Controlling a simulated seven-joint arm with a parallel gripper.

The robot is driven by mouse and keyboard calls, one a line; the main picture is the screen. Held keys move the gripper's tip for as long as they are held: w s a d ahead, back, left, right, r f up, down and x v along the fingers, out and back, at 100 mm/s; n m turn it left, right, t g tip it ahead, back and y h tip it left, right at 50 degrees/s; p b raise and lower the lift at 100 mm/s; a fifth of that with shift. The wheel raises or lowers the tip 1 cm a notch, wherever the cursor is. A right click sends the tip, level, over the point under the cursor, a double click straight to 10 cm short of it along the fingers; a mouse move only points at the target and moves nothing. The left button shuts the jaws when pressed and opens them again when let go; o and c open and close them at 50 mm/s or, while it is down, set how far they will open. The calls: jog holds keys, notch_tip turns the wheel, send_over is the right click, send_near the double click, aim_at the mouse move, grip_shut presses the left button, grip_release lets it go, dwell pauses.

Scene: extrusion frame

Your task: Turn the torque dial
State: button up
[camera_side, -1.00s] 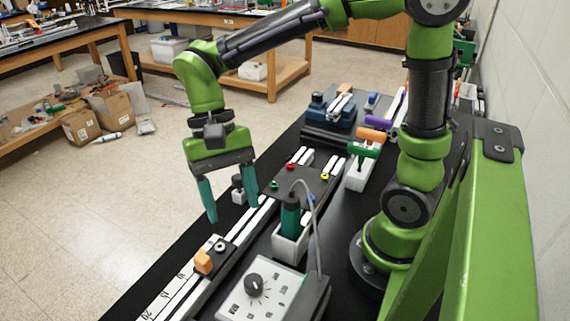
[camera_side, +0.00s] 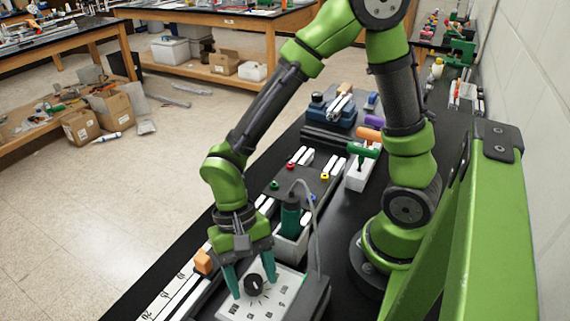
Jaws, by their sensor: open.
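The torque dial is a round black knob (camera_side: 253,283) on the white sloped face of a control box (camera_side: 279,300), with dark marks printed around it. My gripper (camera_side: 254,288) points down over the box. Its two teal fingers are apart, one on each side of the knob. I cannot tell whether either finger touches the knob. The knob's top shows between the fingers.
A green-handled tool (camera_side: 291,217) stands in a white holder just behind the box, with a grey cable arching beside it. An orange block (camera_side: 203,262) sits on the rail to the left. A green T-handle (camera_side: 363,150) stands farther back.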

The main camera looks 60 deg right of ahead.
jog(key=shift+c, duration=0.2)
jog(key=c, duration=1)
jog(key=n+h, duration=0.1)
jog(key=n, duration=0.3)
jog(key=shift+a+n+g+h, duration=0.15)
jog(key=shift+n+g+h, duration=0.25)
jog(key=n+h, duration=0.1)
jog(key=n, duration=0.1)
jog(key=n+h, duration=0.1)
jog(key=n, duration=0.2)
jog(key=shift+a+n, duration=0.1)
jog(key=shift+n, duration=0.2)
jog(key=n+h, duration=0.1)
jog(key=n, duration=0.1)
jog(key=n+t, duration=0.1)
jog(key=n, duration=0.2)
jog(key=shift+a+h, duration=0.15)
jog(key=shift+h, duration=0.25)
jog(key=n+t, duration=0.1)
jog(key=n, duration=0.1)
jog(key=n+t+h, duration=0.1)
jog(key=n, duration=0.2)
jog(key=shift+s, duration=0.1)
jog(key=shift+n, duration=0.4)
